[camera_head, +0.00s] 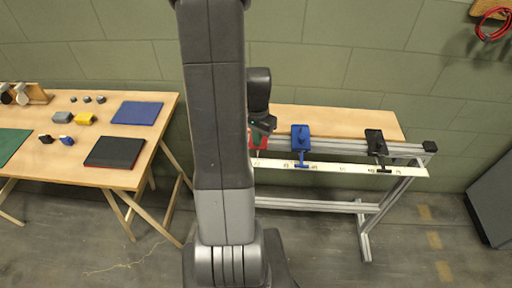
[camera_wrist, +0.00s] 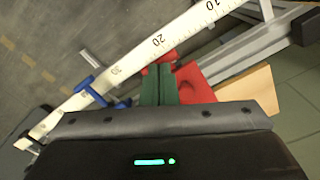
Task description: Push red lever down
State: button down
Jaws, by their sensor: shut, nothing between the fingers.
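The red lever (camera_head: 264,141) is at the left part of the rail bench and is mostly hidden by my arm. In the wrist view its red body (camera_wrist: 194,86) shows beside and beyond my fingers. My gripper (camera_wrist: 159,68) has its two green fingers shut together with nothing between them. The fingers overlap the red lever in that view. I cannot tell whether they touch it. The tip of the lever's handle is not clearly seen.
A blue lever (camera_head: 300,134) and a black lever (camera_head: 375,141) stand further right on the bench. A white ruler strip (camera_head: 340,168) runs along its front. A wooden table (camera_head: 85,175) with several small objects is at left. Grey floor lies in front.

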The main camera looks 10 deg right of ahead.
jog(key=shift+f, duration=0.35)
jog(key=shift+s+a+f+b, duration=0.1)
jog(key=shift+s+f+b, duration=0.15)
jog(key=shift+b, duration=0.15)
jog(key=shift+s+a+f+b, duration=0.15)
jog(key=shift+s+f+b, duration=0.15)
jog(key=shift+s+b, duration=0.15)
